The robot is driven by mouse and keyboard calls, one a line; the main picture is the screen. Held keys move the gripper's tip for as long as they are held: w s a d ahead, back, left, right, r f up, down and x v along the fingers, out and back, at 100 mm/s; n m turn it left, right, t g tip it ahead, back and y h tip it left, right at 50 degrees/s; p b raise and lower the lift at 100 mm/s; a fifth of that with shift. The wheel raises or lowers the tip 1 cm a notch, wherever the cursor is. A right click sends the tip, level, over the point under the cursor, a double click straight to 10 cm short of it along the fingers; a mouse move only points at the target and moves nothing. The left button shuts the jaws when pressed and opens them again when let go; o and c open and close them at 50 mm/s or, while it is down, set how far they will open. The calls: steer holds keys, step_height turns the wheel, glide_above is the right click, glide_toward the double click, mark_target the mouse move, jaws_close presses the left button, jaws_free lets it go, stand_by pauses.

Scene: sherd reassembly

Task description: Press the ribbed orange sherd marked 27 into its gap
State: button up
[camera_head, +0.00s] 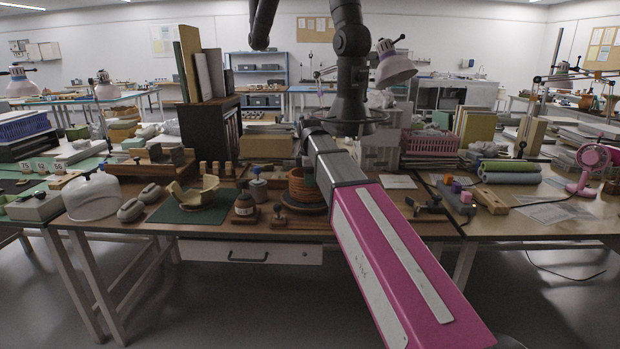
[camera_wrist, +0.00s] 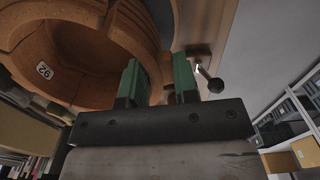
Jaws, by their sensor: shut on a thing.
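An orange pot (camera_head: 296,187) with an open top stands on a dark round stand (camera_head: 303,207) on the bench. In the wrist view the pot (camera_wrist: 75,55) fills the upper left, with its hollow inside showing. My gripper (camera_wrist: 158,65) has green fingers, shut on the ribbed orange sherd (camera_wrist: 138,25) at the pot's right side. The sherd looks close against the pot wall; I cannot tell whether it is seated. Its mark 27 is not visible. The arm hides much of this in the head view.
Left of the pot are a small jar (camera_head: 244,204), a wooden stamp-like tool (camera_head: 279,217) and a broken cream bowl (camera_head: 194,190) on a green mat (camera_head: 180,214). A pink basket (camera_head: 430,143) stands behind right. A dark-knobbed tool (camera_wrist: 209,80) lies right of my fingers.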

steer(key=shift+w+f, duration=0.1)
steer(key=shift+w, duration=0.3)
stand_by(0.5)
steer(key=shift+f, duration=0.3)
stand_by(1.7)
steer(key=o, duration=0.9)
step_height(320, 180, up, 11)
steer(key=shift+a+f, duration=0.1)
steer(key=shift+f, duration=0.05)
